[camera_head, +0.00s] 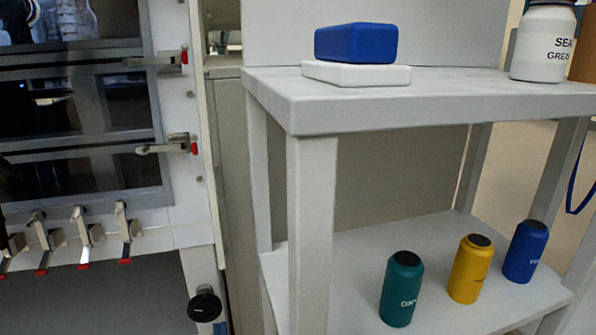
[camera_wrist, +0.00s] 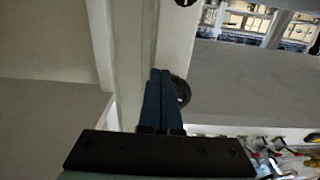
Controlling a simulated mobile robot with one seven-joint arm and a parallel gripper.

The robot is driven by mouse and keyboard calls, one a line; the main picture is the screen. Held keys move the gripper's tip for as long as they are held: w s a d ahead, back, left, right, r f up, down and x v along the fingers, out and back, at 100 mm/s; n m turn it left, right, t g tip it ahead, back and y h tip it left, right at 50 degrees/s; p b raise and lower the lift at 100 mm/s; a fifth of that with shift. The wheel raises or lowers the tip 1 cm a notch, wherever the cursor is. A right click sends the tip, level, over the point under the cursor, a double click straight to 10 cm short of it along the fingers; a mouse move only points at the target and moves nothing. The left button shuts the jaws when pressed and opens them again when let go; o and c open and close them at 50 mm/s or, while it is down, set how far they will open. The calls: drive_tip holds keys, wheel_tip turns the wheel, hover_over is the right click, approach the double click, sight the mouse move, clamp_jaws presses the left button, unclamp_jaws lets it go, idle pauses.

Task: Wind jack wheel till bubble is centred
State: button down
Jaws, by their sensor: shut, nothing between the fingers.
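A black round wheel (camera_head: 205,305) with a knob shows low on the white post of the glovebox frame in the head view. In the wrist view a dark round wheel (camera_wrist: 182,92) is partly hidden behind the right side of my gripper (camera_wrist: 162,72). My gripper's two blue fingers are together with nothing between them. The tips look close to the wheel, but I cannot tell whether they touch it. No level or bubble can be made out in either view.
The glovebox window frame (camera_head: 82,198) has red-tipped clamps along its edge. A white shelf unit (camera_head: 312,220) stands right of the wheel. It holds a blue box (camera_head: 355,43) on a white block, a white jar (camera_head: 543,45), and teal (camera_head: 402,290), yellow (camera_head: 470,270) and blue (camera_head: 525,252) bottles.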

drive_tip(key=v, duration=0.5)
drive_tip(key=shift+f+p, duration=0.1)
drive_tip(key=shift+p, duration=0.25)
drive_tip(key=shift+a, duration=0.1)
drive_tip(key=w+a+p, duration=0.4)
drive_tip(key=a+p, duration=0.1)
drive_tip(key=p, duration=0.2)
drive_tip(key=shift+w, duration=0.3)
idle(0.5)
drive_tip(key=shift+r, duration=0.35)
idle(0.6)
